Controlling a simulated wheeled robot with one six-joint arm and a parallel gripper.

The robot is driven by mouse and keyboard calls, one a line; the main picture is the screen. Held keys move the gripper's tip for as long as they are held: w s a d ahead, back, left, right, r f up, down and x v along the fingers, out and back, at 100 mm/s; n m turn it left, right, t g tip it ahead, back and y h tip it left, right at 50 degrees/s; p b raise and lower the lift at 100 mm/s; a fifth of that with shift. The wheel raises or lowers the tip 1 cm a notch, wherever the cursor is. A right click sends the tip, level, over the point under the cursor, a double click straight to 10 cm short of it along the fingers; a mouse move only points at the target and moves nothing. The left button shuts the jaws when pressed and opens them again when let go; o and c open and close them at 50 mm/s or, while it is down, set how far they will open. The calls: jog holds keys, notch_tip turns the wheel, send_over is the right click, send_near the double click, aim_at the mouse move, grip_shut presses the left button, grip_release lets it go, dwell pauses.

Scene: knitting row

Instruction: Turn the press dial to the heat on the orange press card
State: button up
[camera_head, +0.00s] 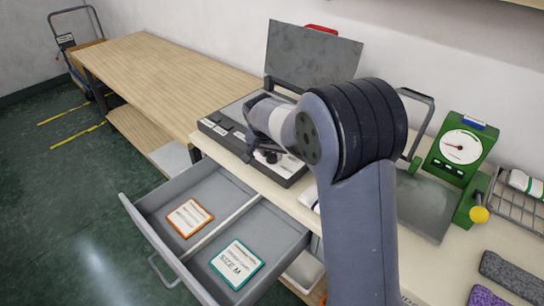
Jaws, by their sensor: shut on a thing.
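The press (232,112) stands on the bench with its grey lid plate raised. My gripper (264,156) is at the press's front panel, partly hidden by my own arm. Its dark fingers are shut on what appears to be the press dial, which they and the arm cover, so its setting cannot be read. The orange-bordered press card (190,217) lies face up in the left compartment of the open drawer (150,232). Its print is too small to read here.
A teal-bordered card (237,264) marked SIZE M lies in the drawer's right compartment. A green dial scale (461,148) and a wire basket (515,200) stand at the right. Knitted pieces (515,274) lie at the front right. The wooden table (150,65) at the left is bare.

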jog(key=m+h+b, duration=0.1)
jog(key=m, duration=0.2)
jog(key=shift+a+f+m+g, duration=0.1)
jog(key=shift+a+m+g, duration=0.05)
jog(key=shift+m+g, duration=0.25)
jog(key=m+g+h, duration=0.1)
jog(key=m, duration=0.2)
jog(key=shift+w+m, duration=0.15)
jog(key=shift+m, duration=0.15)
jog(key=m, duration=0.2)
jog(key=m+g+h+p, duration=0.1)
jog(key=m, duration=0.1)
jog(key=shift+a+g, duration=0.1)
jog(key=shift+g, duration=0.2)
jog(key=shift+w+m+g+p, duration=0.1)
jog(key=shift+m+g+p, duration=0.35)
jog(key=shift+m, duration=0.85)
jog(key=o, duration=1)
jog(key=v, duration=1.1)
jog(key=shift+w, duration=0.1)
